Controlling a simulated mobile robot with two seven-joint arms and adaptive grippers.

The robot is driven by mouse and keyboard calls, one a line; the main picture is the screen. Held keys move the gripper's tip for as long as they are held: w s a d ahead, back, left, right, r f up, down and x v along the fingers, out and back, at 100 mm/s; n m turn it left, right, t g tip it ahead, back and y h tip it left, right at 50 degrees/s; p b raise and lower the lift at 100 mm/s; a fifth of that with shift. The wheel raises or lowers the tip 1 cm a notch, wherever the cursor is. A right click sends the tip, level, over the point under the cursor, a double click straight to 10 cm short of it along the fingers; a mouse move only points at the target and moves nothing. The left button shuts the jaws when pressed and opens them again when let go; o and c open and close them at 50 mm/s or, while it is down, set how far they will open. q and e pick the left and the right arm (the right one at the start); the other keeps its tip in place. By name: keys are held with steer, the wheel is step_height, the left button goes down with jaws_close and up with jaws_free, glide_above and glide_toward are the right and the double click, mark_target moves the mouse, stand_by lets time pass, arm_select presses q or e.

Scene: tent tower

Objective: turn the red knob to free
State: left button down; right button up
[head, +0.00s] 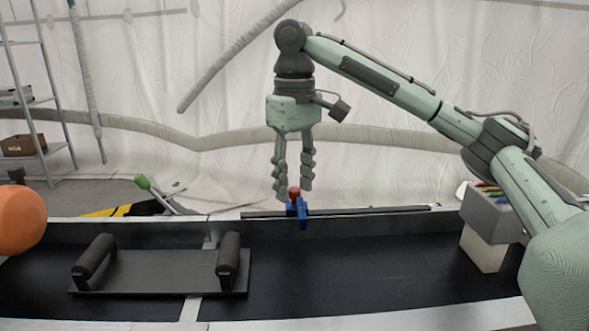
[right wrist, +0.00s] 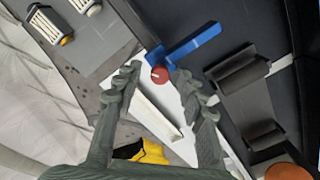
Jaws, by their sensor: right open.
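The red knob (head: 295,191) sits on top of a blue clamp (head: 301,212) at the far edge of the dark table. In the right wrist view the knob (right wrist: 160,75) is round with a small pale mark, beside the long blue bar (right wrist: 190,48). My right gripper (head: 293,185) points straight down above the knob. Its two fingers are open, with the fingertips at about the knob's height on either side. In the right wrist view the knob lies between the open fingertips (right wrist: 154,76); I cannot tell if they touch it. My left gripper is not in view.
A dark rail (head: 370,211) runs along the table's far edge. A dark tray with two rounded handles (head: 165,268) lies front left. An orange ball (head: 20,220) is at the left edge. A grey box (head: 491,213) on a pale block stands at right. The middle right of the table is clear.

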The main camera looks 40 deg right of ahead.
mark_target(294, 189)
step_height(294, 189, up, 12)
stand_by(0.6)
